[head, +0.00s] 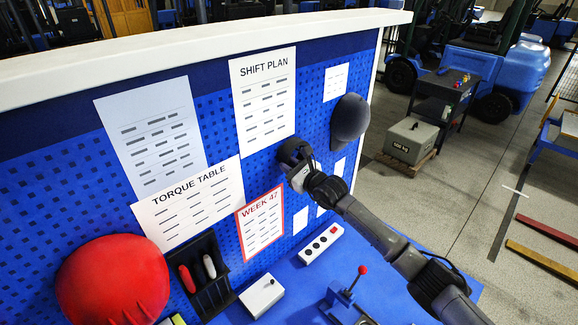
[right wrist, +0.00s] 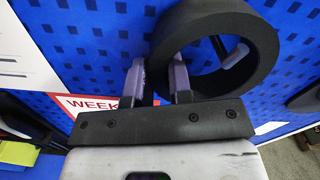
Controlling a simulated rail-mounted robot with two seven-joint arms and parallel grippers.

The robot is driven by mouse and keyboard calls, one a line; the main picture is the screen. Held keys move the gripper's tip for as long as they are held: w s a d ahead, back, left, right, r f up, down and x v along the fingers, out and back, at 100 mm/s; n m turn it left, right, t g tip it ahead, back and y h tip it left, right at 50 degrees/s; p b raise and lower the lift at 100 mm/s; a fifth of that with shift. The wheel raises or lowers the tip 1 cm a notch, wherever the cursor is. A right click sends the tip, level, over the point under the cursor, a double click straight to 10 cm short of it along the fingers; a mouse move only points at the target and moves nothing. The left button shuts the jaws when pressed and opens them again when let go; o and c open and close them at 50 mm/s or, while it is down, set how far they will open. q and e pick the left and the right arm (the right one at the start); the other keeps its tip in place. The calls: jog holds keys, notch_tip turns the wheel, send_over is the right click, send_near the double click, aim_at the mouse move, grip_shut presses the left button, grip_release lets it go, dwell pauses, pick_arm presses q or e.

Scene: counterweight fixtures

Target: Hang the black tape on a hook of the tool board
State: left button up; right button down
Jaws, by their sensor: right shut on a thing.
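The black tape (right wrist: 265,45) is a thick dark ring, close to the blue tool board (head: 318,110). In the head view the tape (head: 288,149) is small and partly covered by my right gripper (head: 297,168). In the right wrist view my right gripper (right wrist: 158,72) is shut on the ring's lower left wall, one finger on each side of it. A dark rod with a pale piece (right wrist: 238,54) shows through the ring's opening. It may be a hook; I cannot tell whether it passes into the ring. My left gripper is not in view.
A dark rounded object (head: 350,119) is on the board right of the tape. A red dome (head: 112,282) bulges at lower left, near a black holder (head: 212,292) with handles. Paper sheets (head: 263,95) cover much of the board. A white switch box (head: 321,244) stands below.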

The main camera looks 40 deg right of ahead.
jog(key=c, duration=1.3)
grip_release()
jog(key=o, duration=0.3)
jog(key=shift+o, duration=0.2)
jog(key=s+d+b, duration=0.1)
jog(key=s+b, duration=0.2)
jog(key=s, duration=1)
jog(key=shift+s+d, duration=0.3)
jog(key=shift+s, duration=0.05)
